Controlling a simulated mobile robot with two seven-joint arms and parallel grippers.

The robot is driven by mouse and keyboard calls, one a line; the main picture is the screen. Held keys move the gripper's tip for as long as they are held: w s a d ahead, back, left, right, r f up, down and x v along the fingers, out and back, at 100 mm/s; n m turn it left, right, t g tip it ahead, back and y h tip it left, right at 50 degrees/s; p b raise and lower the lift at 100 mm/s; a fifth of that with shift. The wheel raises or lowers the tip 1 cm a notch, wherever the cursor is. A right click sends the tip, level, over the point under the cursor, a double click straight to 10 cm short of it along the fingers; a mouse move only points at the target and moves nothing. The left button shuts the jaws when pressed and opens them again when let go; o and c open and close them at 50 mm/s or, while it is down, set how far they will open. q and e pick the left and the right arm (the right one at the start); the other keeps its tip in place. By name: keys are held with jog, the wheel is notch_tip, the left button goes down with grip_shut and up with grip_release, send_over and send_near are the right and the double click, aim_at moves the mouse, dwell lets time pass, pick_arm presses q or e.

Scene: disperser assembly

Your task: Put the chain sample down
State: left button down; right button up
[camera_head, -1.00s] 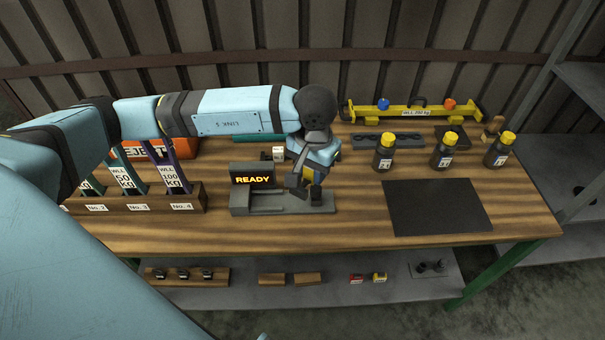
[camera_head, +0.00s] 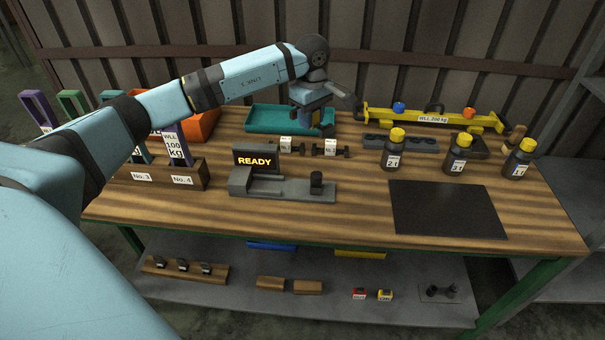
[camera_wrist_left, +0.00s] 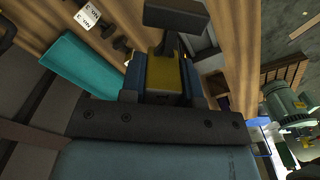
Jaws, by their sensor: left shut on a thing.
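My left gripper (camera_head: 318,122) is over the right end of the teal tray (camera_head: 262,119), near the back of the bench. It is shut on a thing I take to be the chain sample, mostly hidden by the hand. In the left wrist view, a dark block on a short stem (camera_wrist_left: 175,14) shows beyond the fingers (camera_wrist_left: 168,75); I cannot tell whether it is part of the sample. The teal tray also shows there, left of the fingers (camera_wrist_left: 85,66). I cannot tell whether the held thing touches the tray. My right gripper is out of view.
A grey tester (camera_head: 275,187) with a READY display stands in front. Two white-labelled pieces (camera_head: 286,145) stand between it and the tray. A yellow beam (camera_head: 433,119), several yellow-capped bottles (camera_head: 458,155) and a dark mat (camera_head: 447,209) are right. An orange bin (camera_head: 203,124) is left.

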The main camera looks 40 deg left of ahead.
pick_arm(q)
jog(key=w+a+n+b, duration=0.4)
jog(key=a+n, duration=0.4)
jog(key=a, duration=0.2)
send_over(292, 163)
jog(key=shift+n, duration=0.3)
notch_tip(292, 163, down, 16)
jog(key=shift+f, duration=0.1)
notch_tip(292, 163, down, 4)
jog(key=shift+f, duration=0.1)
jog(key=c, duration=0.8)
grip_release()
jog(key=shift+f, duration=0.15)
jog(key=shift+c, duration=0.2)
